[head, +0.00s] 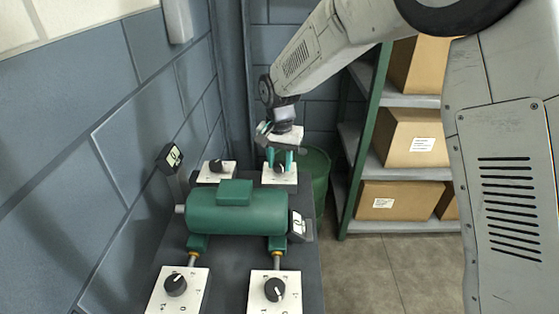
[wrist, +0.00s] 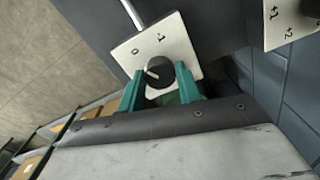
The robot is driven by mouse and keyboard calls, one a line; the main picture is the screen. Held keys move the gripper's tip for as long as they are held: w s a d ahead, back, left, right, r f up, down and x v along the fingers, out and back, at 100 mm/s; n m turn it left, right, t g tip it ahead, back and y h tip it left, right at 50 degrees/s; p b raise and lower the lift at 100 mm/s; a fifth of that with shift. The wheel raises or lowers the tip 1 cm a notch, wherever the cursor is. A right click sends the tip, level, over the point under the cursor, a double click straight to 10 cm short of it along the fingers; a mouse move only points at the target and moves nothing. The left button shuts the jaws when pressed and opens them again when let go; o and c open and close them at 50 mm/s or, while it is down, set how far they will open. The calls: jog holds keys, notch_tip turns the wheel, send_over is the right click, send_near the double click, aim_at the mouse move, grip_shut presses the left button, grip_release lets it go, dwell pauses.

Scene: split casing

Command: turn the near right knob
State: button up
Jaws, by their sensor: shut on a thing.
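The near right knob (head: 275,289) is black with a white pointer line, on a white dial plate (head: 262,305) at the bottom of the head view. My gripper (head: 279,158) is apart from it, at the far right knob (head: 279,169) on the other side of the green cylinder. Its teal fingers point down there, one on each side of that knob. In the wrist view the fingers (wrist: 160,88) are shut on the far right knob (wrist: 159,72), whose plate shows "0" and "-1". The knob's pointer line aims toward the left finger.
A green cylindrical casing (head: 225,210) lies between the near and far dials. The near left knob (head: 176,285) and far left knob (head: 217,166) stand beside a blue wall. Small displays (head: 171,157) (head: 298,223) flank the casing. Shelves with boxes (head: 395,200) are right; floor is open in front.

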aim_at(279, 164)
jog(key=o, duration=1)
jog(key=shift+r, duration=0.1)
notch_tip(279, 164, up, 8)
jog(key=shift+f, duration=0.15)
